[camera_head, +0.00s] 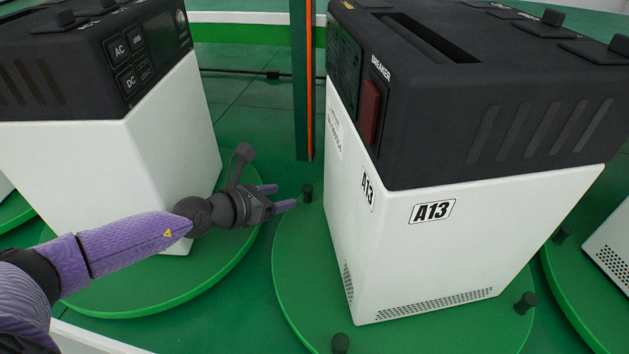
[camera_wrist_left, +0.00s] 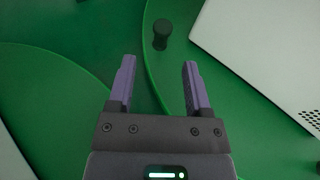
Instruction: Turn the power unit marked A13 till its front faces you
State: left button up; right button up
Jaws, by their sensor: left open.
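The power unit marked A13 (camera_head: 455,240) is white below and black above. It stands on a round green turntable (camera_head: 300,290) with short dark pegs at its rim. In the head view a side with slots and an A13 label faces right of centre, and the side with a red BREAKER switch (camera_head: 369,112) faces left. My left gripper (camera_head: 282,197) is open and empty, left of the turntable. In the left wrist view its fingers (camera_wrist_left: 158,85) point toward a dark peg (camera_wrist_left: 161,34) on the turntable's edge, apart from it. My right gripper is not in view.
Another power unit (camera_head: 150,140) with AC and DC panels stands on a turntable (camera_head: 150,295) at left, behind my left arm. A third white unit (camera_head: 611,240) is at the right edge. A dark post with an orange strip (camera_head: 309,80) stands behind, between the two larger units.

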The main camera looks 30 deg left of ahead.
aim_at(304, 193)
pick_arm(q)
jog(key=b+x, duration=0.3)
jog(key=x, duration=0.4)
jog(key=shift+d+f, duration=0.1)
jog(key=shift+f, duration=0.2)
jog(key=shift+w+d+b, duration=0.15)
jog(key=shift+w+b, duration=0.1)
jog(key=shift+b, duration=0.1)
jog(key=shift+w, duration=0.2)
grip_shut()
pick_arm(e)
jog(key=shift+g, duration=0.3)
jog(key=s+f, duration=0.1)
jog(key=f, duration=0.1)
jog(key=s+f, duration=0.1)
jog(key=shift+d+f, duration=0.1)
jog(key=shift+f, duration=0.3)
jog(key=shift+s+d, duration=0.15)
